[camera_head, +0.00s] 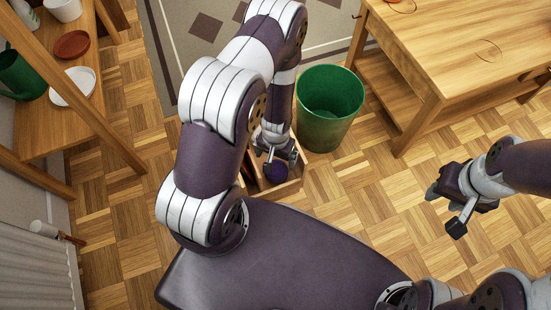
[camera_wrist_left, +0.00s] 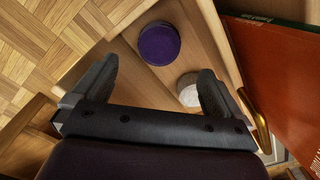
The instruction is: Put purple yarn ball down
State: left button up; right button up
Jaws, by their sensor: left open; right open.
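The purple yarn ball (camera_head: 276,171) is in a small wooden box (camera_head: 290,187) on the floor. In the left wrist view the ball (camera_wrist_left: 159,44) lies inside the box, ahead of the fingertips and apart from them. My left gripper (camera_head: 275,156) points down over the box; in its wrist view the jaws (camera_wrist_left: 158,76) are spread wide with nothing between the fingers holding the ball. My arm hides much of the box in the head view. My right gripper (camera_head: 446,208) is open and empty above the floor at the right.
A pale round thing (camera_wrist_left: 188,90) lies in the box near the right finger. A reddish-brown flat thing (camera_wrist_left: 278,75) is beside the box. A green bin (camera_head: 328,120) stands close behind. A wooden table (camera_head: 465,45) is back right, a shelf with dishes (camera_head: 45,125) left.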

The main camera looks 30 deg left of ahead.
pick_arm(q)
notch_tip(320, 180, up, 17)
jog(key=w+d, duration=0.1)
jog(key=w, duration=0.1)
jog(key=s+d+r+m+t, duration=0.1)
jog(key=s+r, duration=0.5)
jog(key=r, duration=0.5)
jog(key=shift+s+d+r+p, duration=0.15)
jog(key=shift+d+r+p, duration=0.05)
jog(key=shift+r+p, duration=0.15)
pick_arm(e)
jog(key=shift+r, duration=0.7)
